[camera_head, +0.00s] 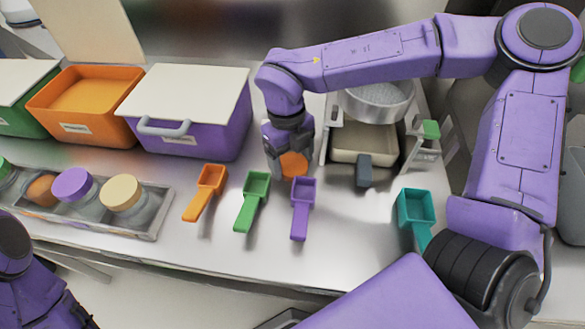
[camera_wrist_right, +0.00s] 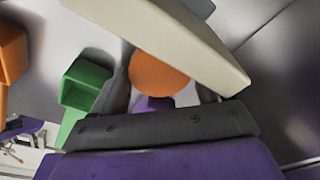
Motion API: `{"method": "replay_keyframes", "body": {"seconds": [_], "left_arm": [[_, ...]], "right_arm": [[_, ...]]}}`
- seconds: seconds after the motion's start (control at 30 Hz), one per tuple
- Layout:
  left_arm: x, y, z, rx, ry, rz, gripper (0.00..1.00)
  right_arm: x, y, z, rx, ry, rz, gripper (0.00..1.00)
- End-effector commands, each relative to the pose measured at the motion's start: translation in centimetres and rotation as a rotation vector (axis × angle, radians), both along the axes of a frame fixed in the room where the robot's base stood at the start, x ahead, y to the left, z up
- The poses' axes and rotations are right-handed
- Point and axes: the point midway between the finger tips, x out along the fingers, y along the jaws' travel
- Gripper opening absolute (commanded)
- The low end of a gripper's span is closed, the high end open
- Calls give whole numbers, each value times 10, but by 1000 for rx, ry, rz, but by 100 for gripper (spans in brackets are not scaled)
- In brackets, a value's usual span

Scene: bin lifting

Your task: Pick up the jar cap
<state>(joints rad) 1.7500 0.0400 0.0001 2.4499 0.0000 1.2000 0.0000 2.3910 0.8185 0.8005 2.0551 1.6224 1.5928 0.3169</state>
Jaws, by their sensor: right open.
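The orange round jar cap (camera_head: 294,163) is at the middle of the counter in the head view, partly covered by my right gripper (camera_head: 288,158). In the right wrist view the cap (camera_wrist_right: 159,75) shows as an orange disc between the dark fingers of my right gripper (camera_wrist_right: 163,82). The gripper is open and points down at the cap. I cannot tell whether a finger touches it. Part of my left arm shows at the lower left of the head view, but its gripper is out of frame.
Orange (camera_head: 205,190), green (camera_head: 252,200) and purple (camera_head: 302,208) scoops lie just in front of the cap. A teal scoop (camera_head: 416,207) is at right. A jar tray (camera_head: 150,225) stands at left, a purple bin (camera_head: 205,130) behind it. A beige sifter box (camera_head: 365,146) stands close right.

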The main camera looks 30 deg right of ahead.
Motion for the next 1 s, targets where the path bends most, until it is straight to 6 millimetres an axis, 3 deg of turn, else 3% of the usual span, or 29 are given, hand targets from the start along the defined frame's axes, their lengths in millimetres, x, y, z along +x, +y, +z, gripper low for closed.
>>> {"method": "replay_keyframes", "body": {"seconds": [0.03, 0.1, 0.13, 0.57, 0.77, 1.0], "left_arm": [[0, 0, 1, 0, 0, 0, 81], [0, 0, 1, 0, 0, 0, 81], [0, 0, 1, 0, 0, 0, 81], [0, 0, 7, 0, 0, 0, 81], [0, 0, 40, 0, 0, 0, 81], [0, 0, 86, 0, 0, 0, 81]], "right_arm": [[0, 0, 1, 0, 0, 0, 67], [0, 0, 1, 0, 0, 0, 44], [0, 0, 1, 0, 1, 0, 42], [0, 0, 7, 0, 0, 0, 42], [0, 0, 41, 0, 0, 0, 42], [-12, 47, 100, -2, 0, 6, 42]]}}
